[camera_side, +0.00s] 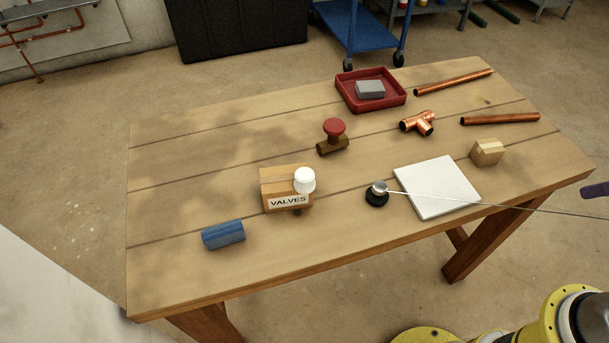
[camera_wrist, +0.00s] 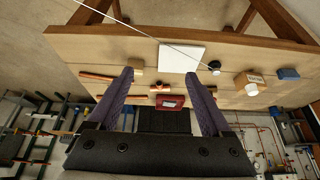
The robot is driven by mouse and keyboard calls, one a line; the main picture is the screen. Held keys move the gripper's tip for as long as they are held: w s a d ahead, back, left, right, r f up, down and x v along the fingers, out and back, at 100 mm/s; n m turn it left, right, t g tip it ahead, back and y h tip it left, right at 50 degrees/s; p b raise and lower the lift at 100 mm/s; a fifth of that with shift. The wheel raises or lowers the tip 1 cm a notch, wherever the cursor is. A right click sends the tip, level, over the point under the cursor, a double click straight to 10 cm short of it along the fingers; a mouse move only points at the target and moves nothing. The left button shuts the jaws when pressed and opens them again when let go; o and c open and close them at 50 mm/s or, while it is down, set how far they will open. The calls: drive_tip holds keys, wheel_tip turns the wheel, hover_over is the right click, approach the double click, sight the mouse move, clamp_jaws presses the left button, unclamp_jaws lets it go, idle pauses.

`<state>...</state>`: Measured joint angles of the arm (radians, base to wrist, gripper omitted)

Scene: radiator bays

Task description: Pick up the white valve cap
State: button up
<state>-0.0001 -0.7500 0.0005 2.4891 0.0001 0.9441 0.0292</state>
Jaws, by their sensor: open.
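The white valve cap (camera_side: 304,179) shows at the right front of the cardboard box labelled VALVES (camera_side: 272,188), overlapping it in the side view. I cannot tell whether it rests on the box or stands beside it. A small dark piece shows below the box's front edge. In the wrist view the cap (camera_wrist: 251,89) is small and far off to the right, against the box (camera_wrist: 243,78). My gripper (camera_wrist: 159,74) is open and empty, its purple fingers wide apart. In the side view only a purple finger (camera_side: 595,190) shows at the right edge, well away from the cap.
A grey knob on a black base (camera_side: 377,194) has a thin pale line running right across a white plate (camera_side: 437,187). A blue cylinder (camera_side: 223,235), red-topped valve (camera_side: 334,130), red tray (camera_side: 345,100), copper parts (camera_side: 420,122) and small box (camera_side: 487,152) stand around. The table's left is clear.

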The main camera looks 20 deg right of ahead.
drive_tip(key=w+a+r+g, duration=0.1)
drive_tip(key=w+a+r, duration=0.2)
drive_tip(key=w+r, duration=0.45)
drive_tip(key=w+a+r, duration=0.4)
drive_tip(key=w+r, duration=0.3)
drive_tip(key=r, duration=0.1)
drive_tip(key=n+g, duration=0.4)
drive_tip(key=n, duration=0.2)
hover_over(305, 173)
drive_tip(key=f, duration=2.4)
drive_tip(key=shift+w+a+f, duration=0.25)
drive_tip(key=shift+a+f, duration=0.05)
drive_tip(key=shift+f, duration=0.05)
drive_tip(key=shift+s+d+f, duration=0.15)
drive_tip(key=shift+f, duration=1.5)
drive_tip(key=shift+s+d+f, duration=0.1)
drive_tip(key=shift+f, duration=1.55)
